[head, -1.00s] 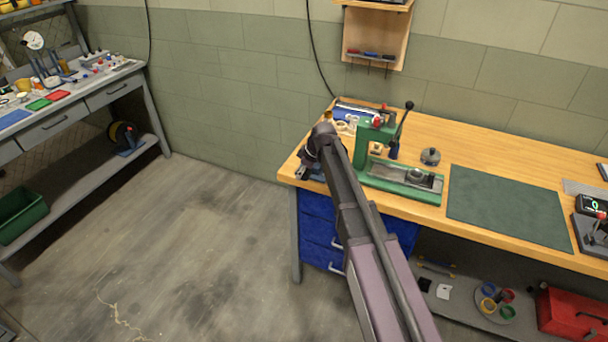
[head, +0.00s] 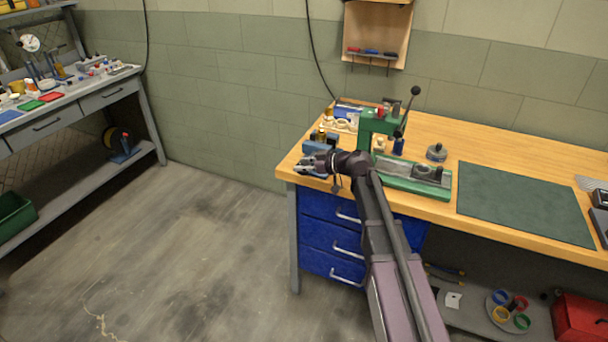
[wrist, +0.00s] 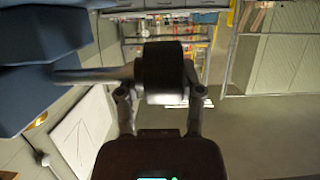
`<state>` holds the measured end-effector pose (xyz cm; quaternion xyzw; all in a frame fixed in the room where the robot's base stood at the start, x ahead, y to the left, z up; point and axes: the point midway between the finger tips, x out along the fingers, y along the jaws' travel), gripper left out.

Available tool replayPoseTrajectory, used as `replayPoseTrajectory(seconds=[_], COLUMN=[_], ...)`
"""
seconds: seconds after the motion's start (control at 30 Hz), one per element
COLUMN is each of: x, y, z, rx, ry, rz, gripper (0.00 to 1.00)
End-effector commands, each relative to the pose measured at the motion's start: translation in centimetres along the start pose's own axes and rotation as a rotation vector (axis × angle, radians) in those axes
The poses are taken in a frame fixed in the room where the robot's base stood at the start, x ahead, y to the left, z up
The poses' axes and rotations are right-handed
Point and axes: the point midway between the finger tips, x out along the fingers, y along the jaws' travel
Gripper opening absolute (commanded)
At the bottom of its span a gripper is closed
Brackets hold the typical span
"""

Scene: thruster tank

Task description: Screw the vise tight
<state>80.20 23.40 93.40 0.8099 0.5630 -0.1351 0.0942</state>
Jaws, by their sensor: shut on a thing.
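The blue vise (head: 321,145) stands at the left end of the wooden bench, partly hidden by my gripper. In the wrist view, the blue vise body (wrist: 35,75) fills the left side. A metal rod (wrist: 95,75) runs from near it to a black round knob (wrist: 163,70). My gripper (wrist: 163,88) is shut on this knob, with one finger on each side. In the head view, my gripper (head: 315,163) is at the front left bench edge, close in front of the vise. The jaw gap of the vise cannot be made out.
A green press (head: 378,130) with an upright lever stands just right of my wrist. A green mat (head: 525,203) lies farther right on the bench. Blue drawers (head: 332,235) are below my arm. The floor (head: 190,240) left of the bench is open.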

Motion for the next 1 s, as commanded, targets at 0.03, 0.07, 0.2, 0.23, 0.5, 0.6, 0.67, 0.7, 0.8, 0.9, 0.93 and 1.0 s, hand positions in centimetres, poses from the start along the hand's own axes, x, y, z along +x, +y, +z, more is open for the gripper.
replayPoseTrajectory(seconds=[0.03,0.07,0.2,0.23,0.5,0.6,0.67,0.7,0.8,0.9,0.93,1.0], x=[0.05,0.02,-0.12,-0.15,-0.41,-0.51,-0.56,-0.60,-0.66,-0.72,-0.73,-0.75], y=[-0.95,-0.94,-0.91,-0.91,-0.89,-0.89,-0.88,-0.88,-0.88,-0.88,-0.87,-0.87], z=[0.81,0.82,0.83,0.83,0.70,0.60,0.56,0.51,0.43,0.34,0.32,0.28], rx=[0.001,0.002,0.002,0.002,0.002,0.002,0.002,0.002,0.001,0.001,0.002,0.002], ry=[0.033,0.055,0.156,0.176,0.332,0.372,0.389,0.400,0.417,0.427,0.428,0.430], rz=[-0.018,-0.018,-0.018,-0.017,-0.017,-0.016,-0.016,-0.016,-0.016,-0.016,-0.016,-0.016], gripper=[0.01,0.01,0.01,0.01,0.01,0.01,0.01,0.01,0.01,0.01,0.01,0.01])
